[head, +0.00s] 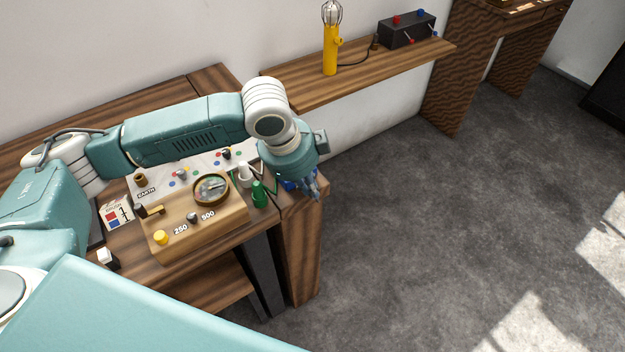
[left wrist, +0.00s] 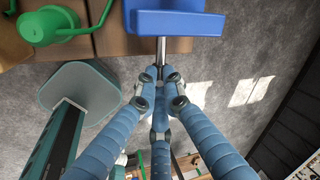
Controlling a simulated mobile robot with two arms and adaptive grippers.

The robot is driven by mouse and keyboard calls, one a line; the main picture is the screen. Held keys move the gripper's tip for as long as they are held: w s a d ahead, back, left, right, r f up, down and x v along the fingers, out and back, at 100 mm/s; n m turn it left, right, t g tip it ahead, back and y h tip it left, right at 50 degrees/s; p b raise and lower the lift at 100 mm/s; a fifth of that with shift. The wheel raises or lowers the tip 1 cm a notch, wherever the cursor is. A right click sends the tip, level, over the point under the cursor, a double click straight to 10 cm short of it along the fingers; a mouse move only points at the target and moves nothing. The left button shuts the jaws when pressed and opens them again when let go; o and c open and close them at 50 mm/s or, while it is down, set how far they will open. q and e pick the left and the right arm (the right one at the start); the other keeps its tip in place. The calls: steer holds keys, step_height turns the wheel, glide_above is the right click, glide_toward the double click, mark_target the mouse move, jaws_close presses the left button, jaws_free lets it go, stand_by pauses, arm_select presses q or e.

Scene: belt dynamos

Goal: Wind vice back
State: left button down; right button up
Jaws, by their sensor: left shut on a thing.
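The blue vice (head: 288,185) sits at the right end of the wooden bench, mostly hidden behind my left gripper. In the left wrist view its blue body (left wrist: 175,22) is at the top, with a thin metal screw (left wrist: 161,50) coming out toward my fingers. My left gripper (head: 313,190) is at the bench's right edge, over the open floor side. Its fingers (left wrist: 162,77) are closed together around the end of the screw, where the handle would be; the handle itself is hidden by the fingers. My right gripper is not in view.
A wooden meter box (head: 195,230) with a round dial stands left of the vice. A green cylinder (head: 260,195) with a wire stands close by the vice. A wall shelf (head: 360,70) holds a yellow lamp (head: 330,50) and a dark box (head: 407,30). Floor to the right is clear.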

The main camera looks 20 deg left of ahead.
arm_select(q)
steer(key=shift+s+a+f+t+h+b, duration=0.2)
steer(key=shift+t+h+b, duration=0.1)
steer(key=shift+t+h, duration=0.3)
steer(key=shift+s+a+f+t+h+b, duration=0.1)
steer(key=shift+s+a+t+h+b, duration=0.25)
steer(key=shift+t, duration=0.45)
steer(key=shift+w+d, duration=0.15)
steer(key=c, duration=1.9)
jaws_free()
steer(key=v, duration=1.2)
